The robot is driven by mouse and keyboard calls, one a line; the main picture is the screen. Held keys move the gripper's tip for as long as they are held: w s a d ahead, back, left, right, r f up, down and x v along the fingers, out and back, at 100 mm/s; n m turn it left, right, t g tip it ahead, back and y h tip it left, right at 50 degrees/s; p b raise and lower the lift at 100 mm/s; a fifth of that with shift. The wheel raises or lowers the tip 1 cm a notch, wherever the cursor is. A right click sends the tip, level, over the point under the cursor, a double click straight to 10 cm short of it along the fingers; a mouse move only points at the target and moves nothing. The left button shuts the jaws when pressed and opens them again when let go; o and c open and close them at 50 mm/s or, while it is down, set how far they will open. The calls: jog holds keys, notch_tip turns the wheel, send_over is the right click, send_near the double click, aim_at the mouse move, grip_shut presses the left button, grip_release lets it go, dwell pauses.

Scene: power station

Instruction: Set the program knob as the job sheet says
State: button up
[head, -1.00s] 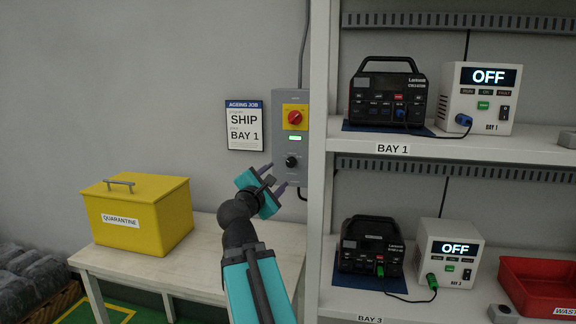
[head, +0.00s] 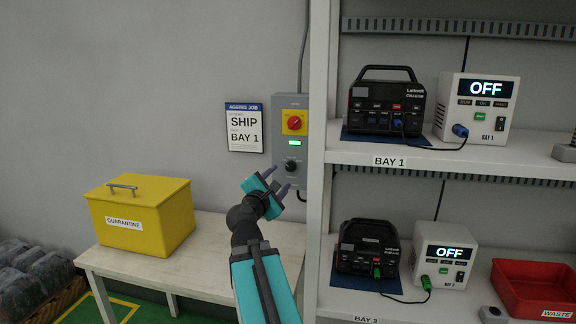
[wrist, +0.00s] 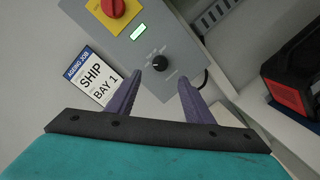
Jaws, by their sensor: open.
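The black program knob (head: 291,166) is on the lower part of the grey wall control box (head: 290,110). It also shows in the wrist view (wrist: 160,64), ahead of and between my fingertips. The job sheet (head: 244,127) hangs on the wall left of the box and reads "AGEING JOB", "SHIP" and "BAY 1". My gripper (head: 277,180) is open and empty, just below and in front of the knob, apart from it. The knob's markings are too small to read.
A red rotary switch (head: 294,123) on a yellow plate and a lit green display (head: 294,143) sit above the knob. A shelf post (head: 318,150) stands close on the right. A yellow quarantine box (head: 142,215) is on the table (head: 205,262).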

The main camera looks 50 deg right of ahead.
aim_at(290, 167)
jog(key=shift+p+x, duration=1.1)
jog(key=shift+p, duration=2.15)
jog(key=shift+p+x, duration=0.3)
jog(key=shift+x, duration=3.8)
jog(key=c, duration=1)
jog(key=shift+c, duration=0.2)
